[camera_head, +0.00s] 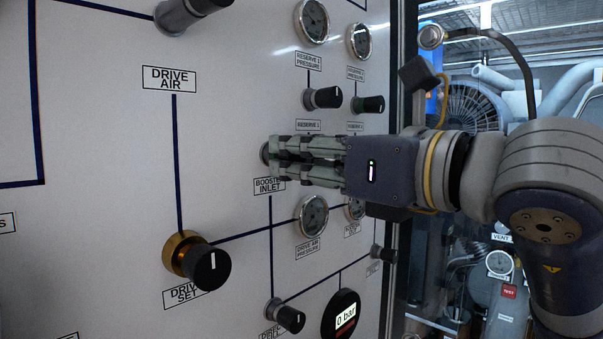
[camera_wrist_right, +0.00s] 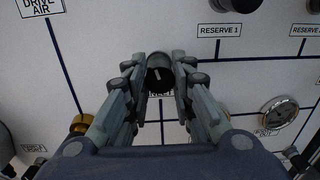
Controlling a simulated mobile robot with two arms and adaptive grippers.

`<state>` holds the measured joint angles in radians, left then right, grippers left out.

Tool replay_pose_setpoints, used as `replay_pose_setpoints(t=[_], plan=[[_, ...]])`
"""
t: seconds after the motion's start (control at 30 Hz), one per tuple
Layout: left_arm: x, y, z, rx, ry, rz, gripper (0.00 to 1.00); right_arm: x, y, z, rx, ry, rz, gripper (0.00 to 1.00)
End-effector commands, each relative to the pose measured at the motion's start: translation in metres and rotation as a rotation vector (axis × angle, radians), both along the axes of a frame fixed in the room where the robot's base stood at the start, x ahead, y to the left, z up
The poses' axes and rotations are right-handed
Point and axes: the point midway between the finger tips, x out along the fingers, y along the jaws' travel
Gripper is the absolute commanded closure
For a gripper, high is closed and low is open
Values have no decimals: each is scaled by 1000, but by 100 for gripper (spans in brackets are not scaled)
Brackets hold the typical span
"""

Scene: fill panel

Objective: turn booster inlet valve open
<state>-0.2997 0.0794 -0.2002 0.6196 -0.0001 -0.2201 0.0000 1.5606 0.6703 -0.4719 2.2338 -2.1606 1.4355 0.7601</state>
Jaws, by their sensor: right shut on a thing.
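The booster inlet valve (camera_wrist_right: 160,78) is a black knob with a white pointer line on a grey collar, set in the white panel. In the right wrist view it sits between the fingertips of my right gripper (camera_wrist_right: 160,76), which is shut on it. In the head view my right gripper (camera_head: 272,153) reaches in from the right, and its fingers hide most of the knob. The "BOOSTER INLET" label (camera_head: 268,186) is just below the fingers and partly covered. In the wrist view the pointer line looks near upright, slightly tilted. My left gripper is out of view.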

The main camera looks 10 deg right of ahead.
Motion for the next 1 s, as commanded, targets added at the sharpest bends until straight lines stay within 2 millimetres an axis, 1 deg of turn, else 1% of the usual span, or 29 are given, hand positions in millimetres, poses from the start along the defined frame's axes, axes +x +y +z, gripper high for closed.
replay_pose_setpoints(t=[0.03, 0.4, 0.7, 1.0], plan=[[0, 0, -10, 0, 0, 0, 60, 0, 0, -5, -36, -23, -2, 100], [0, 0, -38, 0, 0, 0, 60, 0, -1, -5, -331, -215, -2, 100], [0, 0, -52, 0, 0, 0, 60, 1, -1, -4, -569, -371, -2, 100], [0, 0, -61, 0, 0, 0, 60, 1, -1, -3, -807, -529, 0, 100]])
